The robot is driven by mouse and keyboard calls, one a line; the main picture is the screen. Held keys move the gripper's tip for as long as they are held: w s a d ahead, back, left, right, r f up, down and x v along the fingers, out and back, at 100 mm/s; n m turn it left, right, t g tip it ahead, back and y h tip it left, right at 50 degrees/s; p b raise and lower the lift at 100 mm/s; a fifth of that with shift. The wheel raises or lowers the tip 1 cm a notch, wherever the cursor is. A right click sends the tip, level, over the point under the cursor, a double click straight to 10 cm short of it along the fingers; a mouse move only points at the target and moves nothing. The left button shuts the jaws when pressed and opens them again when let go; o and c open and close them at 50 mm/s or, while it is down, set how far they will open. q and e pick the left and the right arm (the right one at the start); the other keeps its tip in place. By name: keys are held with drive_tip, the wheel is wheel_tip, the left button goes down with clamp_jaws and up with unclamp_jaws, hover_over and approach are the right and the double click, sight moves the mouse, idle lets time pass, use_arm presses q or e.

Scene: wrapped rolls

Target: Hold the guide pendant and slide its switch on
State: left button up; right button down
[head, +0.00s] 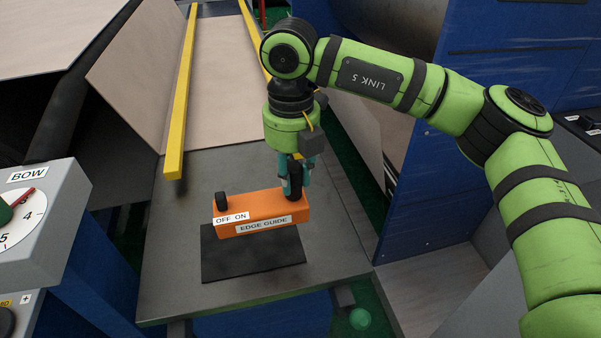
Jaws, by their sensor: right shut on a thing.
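The guide pendant (270,208) is an orange box labelled EDGE GUIDE, with OFF and ON marked on a white label at its left end. It is over a dark mat (250,257) on the grey table; I cannot tell whether it touches the mat. Its black switch knob (221,199) stands up at the left end, on the OFF side. My right gripper (292,191) points down and is shut on the right part of the pendant. Its fingertips are partly hidden. My left gripper is not in view.
A grey box with a BOW dial (18,218) stands at the left. A blue panel (430,195) stands close at the right. The table left of the mat is clear.

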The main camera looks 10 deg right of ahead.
sight(275, 207)
drive_tip(key=shift+w+a+p, duration=0.25)
drive_tip(key=shift+w+a, duration=0.4)
drive_tip(key=shift+a, duration=0.2)
drive_tip(key=shift+w+a+p, duration=0.2)
drive_tip(key=shift+w+a, duration=0.45)
drive_tip(key=shift+a, duration=0.2)
drive_tip(key=shift+f, duration=0.1)
drive_tip(key=shift+f+b, duration=4.35)
drive_tip(key=shift+f, duration=0.9)
